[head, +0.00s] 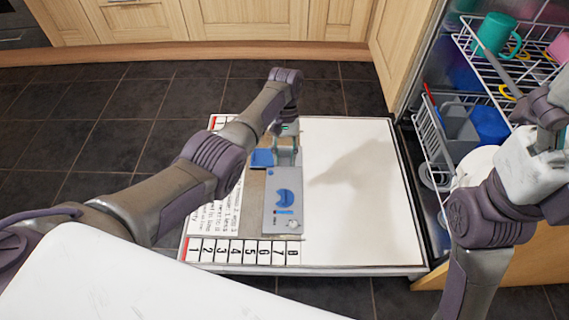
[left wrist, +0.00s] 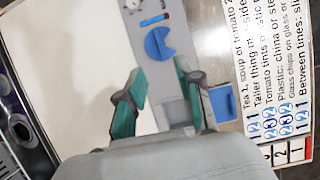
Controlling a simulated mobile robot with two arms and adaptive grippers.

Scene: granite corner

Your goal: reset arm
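My left arm reaches in from the left in the head view. Its left gripper (head: 287,158) points down over the grey dispenser panel (head: 270,222) on the open white door (head: 350,200). In the left wrist view its two teal fingers (left wrist: 157,100) are spread apart with nothing between them. The panel (left wrist: 150,68) lies beyond them; contact is not clear. My right arm stands at the right edge of the head view, its pale hand (head: 528,168) before the racks. Its fingers are not clear.
The dishwasher's upper rack (head: 487,68) holds a teal mug (head: 497,34) and a pink one. Blue and grey items stand below. Wooden cabinets (head: 230,18) line the back. A white surface (head: 120,280) fills the front left. Dark floor tiles (head: 110,150) are clear.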

